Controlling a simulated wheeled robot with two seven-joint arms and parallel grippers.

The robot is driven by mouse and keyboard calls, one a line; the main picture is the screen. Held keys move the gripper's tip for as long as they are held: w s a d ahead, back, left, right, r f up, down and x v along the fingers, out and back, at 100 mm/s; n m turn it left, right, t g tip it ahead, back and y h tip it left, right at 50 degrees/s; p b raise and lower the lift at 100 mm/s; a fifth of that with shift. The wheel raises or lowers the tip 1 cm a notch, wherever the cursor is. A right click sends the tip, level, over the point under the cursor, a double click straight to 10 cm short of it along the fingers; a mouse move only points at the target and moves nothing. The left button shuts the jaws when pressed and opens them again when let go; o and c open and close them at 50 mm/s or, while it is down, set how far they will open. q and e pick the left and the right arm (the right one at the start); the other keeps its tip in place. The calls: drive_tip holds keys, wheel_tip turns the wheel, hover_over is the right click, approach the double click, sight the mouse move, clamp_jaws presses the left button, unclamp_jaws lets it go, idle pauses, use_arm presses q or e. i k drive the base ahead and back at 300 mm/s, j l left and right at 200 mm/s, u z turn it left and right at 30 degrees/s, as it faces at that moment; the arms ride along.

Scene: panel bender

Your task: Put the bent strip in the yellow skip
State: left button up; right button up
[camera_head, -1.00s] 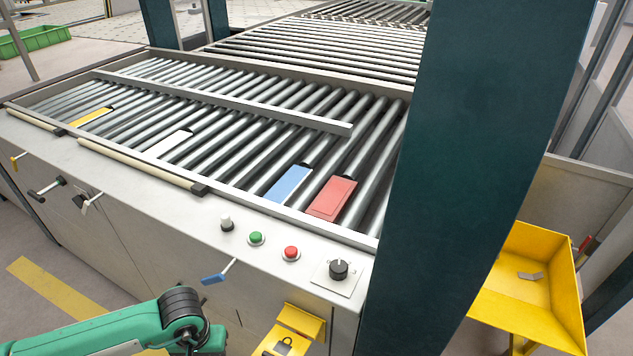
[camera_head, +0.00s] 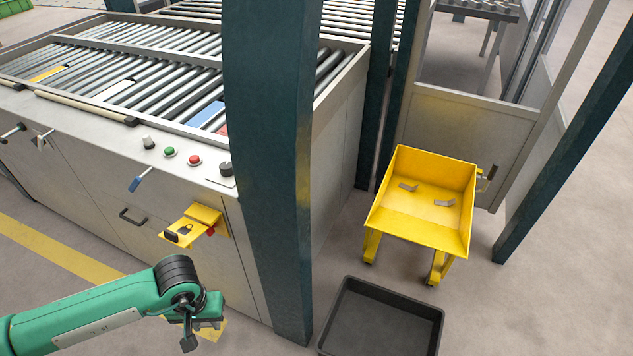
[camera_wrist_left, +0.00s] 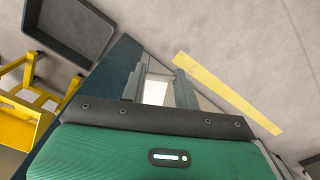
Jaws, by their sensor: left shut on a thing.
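The yellow skip (camera_head: 418,232) stands on legs on the floor at the right of the head view, its open top facing up. Two small grey bent pieces lie inside it. My left gripper (camera_head: 206,322) is low at the front of the machine, left of the skip and well apart from it. In the left wrist view the left gripper (camera_wrist_left: 160,88) is shut on a pale piece, the bent strip (camera_wrist_left: 155,93), between its fingers; its shape is mostly hidden. The skip also shows at the left edge of that view (camera_wrist_left: 20,122). My right gripper is not in view.
A dark teal post (camera_head: 268,170) stands between my left arm and the skip. A black open tray (camera_head: 335,315) lies on the floor in front of the skip. The roller machine (camera_head: 95,150) fills the left. Another post (camera_head: 560,150) stands right of the skip.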

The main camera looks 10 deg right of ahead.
sight(426, 210)
drive_tip(key=k+l, duration=0.1)
drive_tip(key=l, duration=0.6)
drive_tip(key=k+l, duration=0.1)
drive_tip(key=l, duration=0.6)
drive_tip(key=k+l+z, duration=0.1)
drive_tip(key=l, duration=0.65)
drive_tip(key=i+l, duration=0.15)
drive_tip(key=l, duration=0.2)
drive_tip(key=i+l, duration=0.1)
drive_tip(key=l, duration=0.25)
drive_tip(key=i+l, duration=0.15)
drive_tip(key=l, duration=0.2)
drive_tip(key=i+l, duration=0.15)
drive_tip(key=l, duration=0.2)
drive_tip(key=i+l+z, duration=0.1)
drive_tip(key=l, duration=0.25)
drive_tip(key=i+l, duration=0.2)
drive_tip(key=l, duration=0.15)
drive_tip(key=i+l, duration=0.1)
drive_tip(key=i, duration=0.45)
drive_tip(key=i+l, duration=0.1)
drive_tip(key=i, duration=0.4)
